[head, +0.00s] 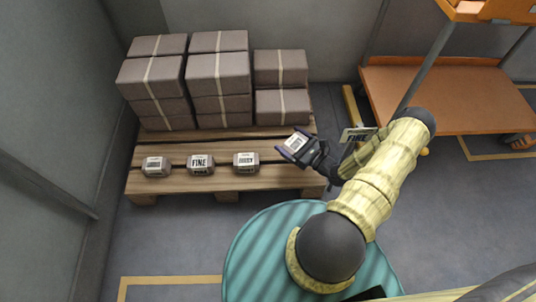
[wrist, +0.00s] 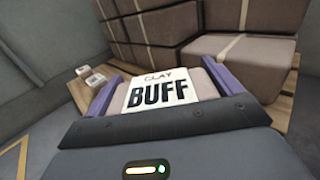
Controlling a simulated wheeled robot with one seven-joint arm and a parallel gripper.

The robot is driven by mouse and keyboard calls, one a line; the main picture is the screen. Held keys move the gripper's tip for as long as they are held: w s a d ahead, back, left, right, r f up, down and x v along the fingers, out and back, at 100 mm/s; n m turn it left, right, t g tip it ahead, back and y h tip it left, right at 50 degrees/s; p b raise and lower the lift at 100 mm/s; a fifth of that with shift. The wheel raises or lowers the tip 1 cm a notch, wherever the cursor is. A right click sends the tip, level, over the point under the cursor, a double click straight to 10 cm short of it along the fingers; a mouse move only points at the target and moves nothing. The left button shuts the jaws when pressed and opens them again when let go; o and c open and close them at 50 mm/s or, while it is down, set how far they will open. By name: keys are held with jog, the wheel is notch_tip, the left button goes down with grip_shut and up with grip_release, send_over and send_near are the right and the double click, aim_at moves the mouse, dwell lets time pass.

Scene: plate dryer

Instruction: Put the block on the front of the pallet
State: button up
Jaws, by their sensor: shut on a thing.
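My gripper (head: 297,146) is shut on a grey-brown block (head: 294,140) with a white label. In the wrist view the label on the held block (wrist: 160,92) reads "CLAY BUFF", and a purple finger presses each side. The wooden pallet (head: 225,184) lies at the left centre of the head view. The held block appears over the right end of the pallet, to the right of the front row; its height above the boards is hard to tell. Three similar blocks rest along the pallet's front: a left one (head: 156,166), a middle one marked FINE (head: 200,164) and a right one (head: 246,163).
Taller strapped stacks (head: 220,75) and a lower stack (head: 281,85) fill the pallet's back. An orange shelf cart (head: 440,95) stands at the right. A wall (head: 60,100) runs along the left. Bare boards show right of the front row.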

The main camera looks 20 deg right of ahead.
notch_tip(320, 180, down, 6)
jog(key=b, duration=0.3)
jog(key=shift+w+a, duration=0.15)
notch_tip(320, 180, down, 4)
jog(key=b, duration=0.3)
jog(key=shift+r, duration=0.15)
